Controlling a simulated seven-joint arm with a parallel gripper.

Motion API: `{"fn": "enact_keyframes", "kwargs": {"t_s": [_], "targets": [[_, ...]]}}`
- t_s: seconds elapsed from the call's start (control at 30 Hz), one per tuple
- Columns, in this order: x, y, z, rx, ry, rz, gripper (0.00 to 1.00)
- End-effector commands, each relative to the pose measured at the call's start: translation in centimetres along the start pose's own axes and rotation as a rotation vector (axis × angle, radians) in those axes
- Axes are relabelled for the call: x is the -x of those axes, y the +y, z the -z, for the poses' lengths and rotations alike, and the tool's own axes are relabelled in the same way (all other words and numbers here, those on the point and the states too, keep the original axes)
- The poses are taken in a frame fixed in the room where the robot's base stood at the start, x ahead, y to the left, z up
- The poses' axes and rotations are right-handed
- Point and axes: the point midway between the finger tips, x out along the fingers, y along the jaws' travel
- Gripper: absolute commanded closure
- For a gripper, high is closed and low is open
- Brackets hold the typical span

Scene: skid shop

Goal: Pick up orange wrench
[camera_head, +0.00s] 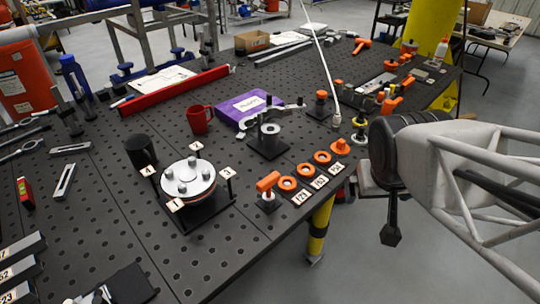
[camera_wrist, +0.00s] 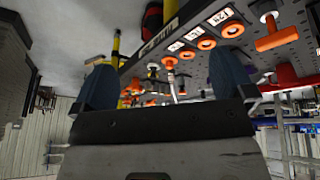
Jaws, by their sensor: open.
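No orange piece can be told for certain as the wrench. An orange T-shaped handle (camera_head: 268,182) stands upright on a small base near the table's front edge; it also shows in the wrist view (camera_wrist: 270,30), which looks upside down. Other orange candidates are a piece lying at the far edge (camera_head: 362,45) and a handle (camera_head: 392,104) at the right edge. My gripper (camera_wrist: 163,78) is open and empty, its two dark fingers apart. In the head view, one dark finger (camera_head: 391,234) hangs off the table's right side, apart from every orange piece.
The black perforated table (camera_head: 225,240) holds several orange rings (camera_head: 304,169) with number labels, a round plate fixture (camera_head: 188,182), a red mug (camera_head: 198,119), a purple box (camera_head: 240,106) and a red bar (camera_head: 175,90). A yellow post (camera_head: 430,28) stands beyond.

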Motion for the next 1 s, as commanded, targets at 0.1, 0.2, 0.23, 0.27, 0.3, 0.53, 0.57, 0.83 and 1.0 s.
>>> {"fn": "enact_keyframes", "kwargs": {"t_s": [0.1,0.2,0.23,0.27,0.3,0.53,0.57,0.83,1.0], "targets": [[-2.2,-0.1,1.9,0.037,0.093,-0.026,0.0],[-3.8,-0.5,3.6,0.075,0.184,-0.035,0.0],[-4.3,-0.7,4.1,0.088,0.211,-0.035,0.0],[-4.7,-0.9,4.6,0.101,0.238,-0.033,0.0],[-5.3,-1.3,5.2,0.12,0.272,-0.028,0.0],[-8.4,-4.3,7.9,0.231,0.463,0.047,0.0],[-8.8,-4.9,8.1,0.248,0.485,0.063,0.0],[-11.5,-10.5,8.8,0.382,0.663,0.268,0.0],[-12.5,-14.3,7.7,0.455,0.736,0.437,0.0]]}}
